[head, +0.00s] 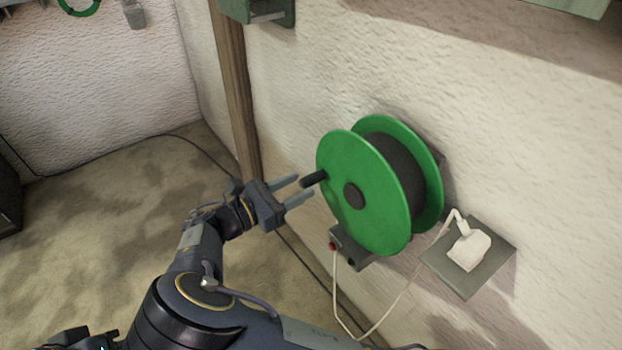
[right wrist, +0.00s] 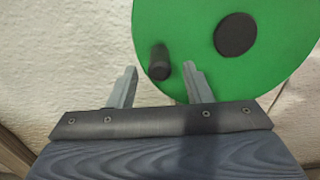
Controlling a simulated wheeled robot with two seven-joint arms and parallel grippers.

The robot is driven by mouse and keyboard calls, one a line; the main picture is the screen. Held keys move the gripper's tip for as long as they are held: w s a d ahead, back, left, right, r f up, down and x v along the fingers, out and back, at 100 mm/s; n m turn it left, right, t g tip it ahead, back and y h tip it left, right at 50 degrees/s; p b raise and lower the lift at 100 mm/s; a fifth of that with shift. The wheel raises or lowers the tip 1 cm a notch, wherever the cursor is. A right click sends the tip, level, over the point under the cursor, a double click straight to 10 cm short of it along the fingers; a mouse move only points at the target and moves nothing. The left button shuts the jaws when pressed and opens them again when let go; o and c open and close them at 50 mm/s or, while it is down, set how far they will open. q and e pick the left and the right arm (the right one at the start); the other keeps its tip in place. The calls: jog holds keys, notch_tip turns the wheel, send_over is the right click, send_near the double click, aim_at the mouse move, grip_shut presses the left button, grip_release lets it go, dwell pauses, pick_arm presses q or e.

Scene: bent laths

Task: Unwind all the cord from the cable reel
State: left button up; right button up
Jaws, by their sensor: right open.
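The cable reel (head: 345,205) is mounted on the wall, with two green discs and dark cord (head: 408,180) wound between them. A black crank handle (head: 314,179) sticks out from the near disc, left of the black hub (head: 353,195). My right gripper (head: 304,187) is open, its two fingers pointing at the handle, which lies around the gap between the fingertips. In the right wrist view the handle (right wrist: 159,62) shows between and beyond the fingertips (right wrist: 160,72), apart from them as far as I can tell. My left gripper is not clearly in view.
Below the reel is a small grey box (head: 350,247) with a red button. A white cord loops to a white plug (head: 468,250) on a grey plate at the right. A wooden post (head: 236,90) stands at the left. The floor (head: 100,230) is largely clear.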

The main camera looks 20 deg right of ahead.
jog(key=shift+x, duration=2)
jog(key=shift+a, duration=0.1)
grip_shut()
